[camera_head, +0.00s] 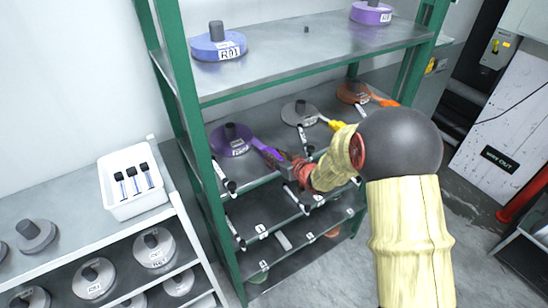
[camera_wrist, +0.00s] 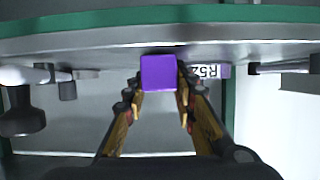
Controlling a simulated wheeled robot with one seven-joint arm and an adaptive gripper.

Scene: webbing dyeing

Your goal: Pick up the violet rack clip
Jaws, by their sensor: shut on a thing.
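The violet rack clip (camera_head: 266,150) sticks out from the front of the middle shelf, beside a violet spool (camera_head: 230,139). In the wrist view its square violet end (camera_wrist: 158,73) sits between my fingers at the shelf edge. My gripper (camera_head: 287,163) is shut on the clip. In the wrist view my fingers (camera_wrist: 160,90) flank it on both sides. I cannot tell whether the clip still touches the shelf.
A yellow clip (camera_head: 331,122) and an orange clip (camera_head: 381,99) project from the same green-framed rack (camera_head: 187,110), to the right. A grey spool (camera_head: 299,112) sits between. A white bin (camera_head: 127,204) stands on the left shelf unit.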

